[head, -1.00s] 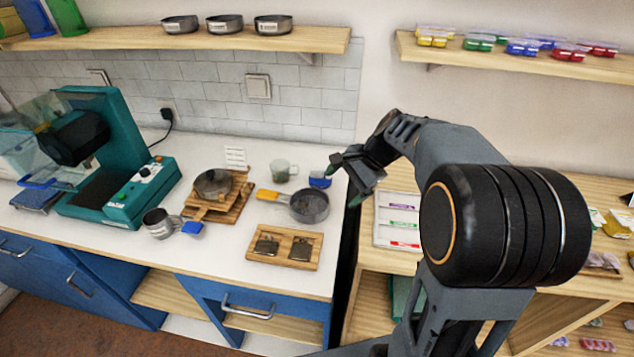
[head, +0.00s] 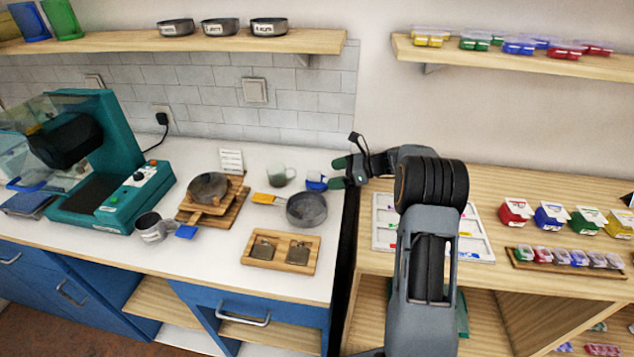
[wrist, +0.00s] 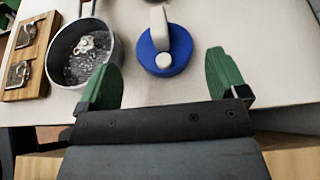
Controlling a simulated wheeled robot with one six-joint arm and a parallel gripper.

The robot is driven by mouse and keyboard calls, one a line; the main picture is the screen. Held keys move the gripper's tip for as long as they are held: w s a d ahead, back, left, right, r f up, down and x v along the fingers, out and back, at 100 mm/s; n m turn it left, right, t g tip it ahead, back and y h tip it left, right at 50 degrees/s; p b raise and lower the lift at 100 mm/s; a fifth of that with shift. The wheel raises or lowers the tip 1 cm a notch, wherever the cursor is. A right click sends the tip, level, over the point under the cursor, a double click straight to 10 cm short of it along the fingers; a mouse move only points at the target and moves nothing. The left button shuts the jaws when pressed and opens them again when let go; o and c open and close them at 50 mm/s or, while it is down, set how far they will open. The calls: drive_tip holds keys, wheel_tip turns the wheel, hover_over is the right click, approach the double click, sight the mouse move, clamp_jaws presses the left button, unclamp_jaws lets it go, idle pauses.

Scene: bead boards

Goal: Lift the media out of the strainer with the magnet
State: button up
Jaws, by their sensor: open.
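The magnet appears to be a round blue disc with a pale grey handle; it stands on the white counter in the head view (head: 316,181) and the wrist view (wrist: 150,64). My gripper (head: 339,172) is open and empty, just right of the magnet. In the wrist view its green fingers (wrist: 163,78) are spread on either side of the magnet's line, with the magnet just beyond the tips. A round grey metal pan with a yellow handle, apparently the strainer (head: 306,209), sits left of the gripper. Shiny silvery pieces, apparently the media (wrist: 92,55), lie inside it.
A wooden tray (head: 248,262) with two dark metal pieces lies in front of the strainer. A glass cup (head: 281,175) stands behind it. A bowl (head: 208,187) rests on wooden boards farther left, near a metal mug (head: 152,228). The counter's right edge is close to my gripper.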

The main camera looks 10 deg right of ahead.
sight(321, 177)
drive_tip(key=shift+p+x, duration=0.35)
drive_tip(key=shift+x, duration=3.1)
drive_tip(key=c, duration=0.8)
